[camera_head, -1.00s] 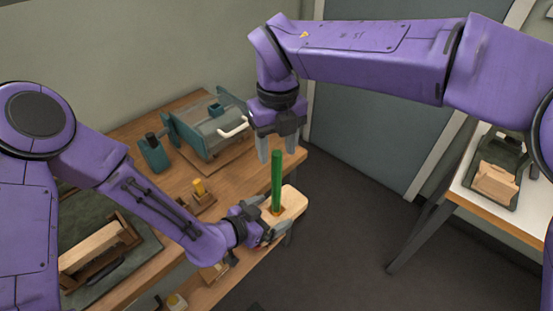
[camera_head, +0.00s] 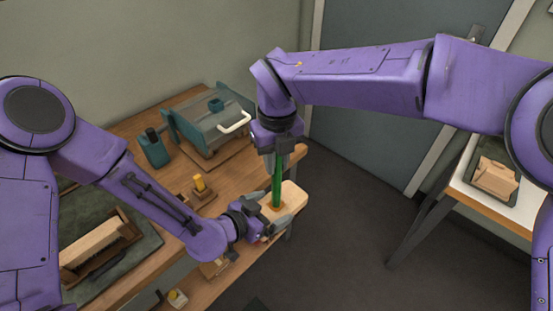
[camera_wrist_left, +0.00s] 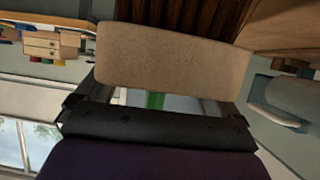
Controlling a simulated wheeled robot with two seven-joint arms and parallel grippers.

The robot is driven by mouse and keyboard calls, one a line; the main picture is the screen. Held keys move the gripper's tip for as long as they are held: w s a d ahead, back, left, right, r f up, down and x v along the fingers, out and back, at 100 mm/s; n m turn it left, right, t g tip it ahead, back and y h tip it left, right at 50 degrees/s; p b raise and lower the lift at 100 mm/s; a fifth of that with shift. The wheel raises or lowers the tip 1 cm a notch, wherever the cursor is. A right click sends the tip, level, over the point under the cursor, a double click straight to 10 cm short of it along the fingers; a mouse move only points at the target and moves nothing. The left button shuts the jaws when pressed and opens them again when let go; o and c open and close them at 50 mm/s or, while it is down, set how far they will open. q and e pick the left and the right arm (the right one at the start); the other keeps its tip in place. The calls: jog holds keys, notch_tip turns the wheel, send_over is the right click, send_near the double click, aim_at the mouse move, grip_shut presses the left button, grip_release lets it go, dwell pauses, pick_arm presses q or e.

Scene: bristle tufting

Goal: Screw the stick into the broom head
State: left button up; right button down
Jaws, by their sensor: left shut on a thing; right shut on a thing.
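The broom head (camera_head: 293,199) is a pale wooden block held out near the table's right end. My left gripper (camera_head: 262,222) is shut on it; in the left wrist view the block (camera_wrist_left: 170,55) spans the fingers, with dark bristles (camera_wrist_left: 185,14) beyond it. The green stick (camera_head: 277,190) stands upright with its lower end at the hole in the block's top. How deep it sits cannot be told. My right gripper (camera_head: 277,160) points down from above and is shut on the stick's upper part. A bit of green (camera_wrist_left: 155,100) shows in the left wrist view.
A teal machine with a white handle (camera_head: 235,123) stands at the back of the wooden table (camera_head: 180,100). A teal bottle-like object (camera_head: 153,150) and a small wooden block with a yellow peg (camera_head: 200,188) are nearby. A tray with a wooden block (camera_head: 95,242) lies left. A side table (camera_head: 465,192) stands right.

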jog(key=c, duration=0.9)
grip_release()
notch_tip(320, 180, up, 12)
jog(key=shift+d, duration=0.1)
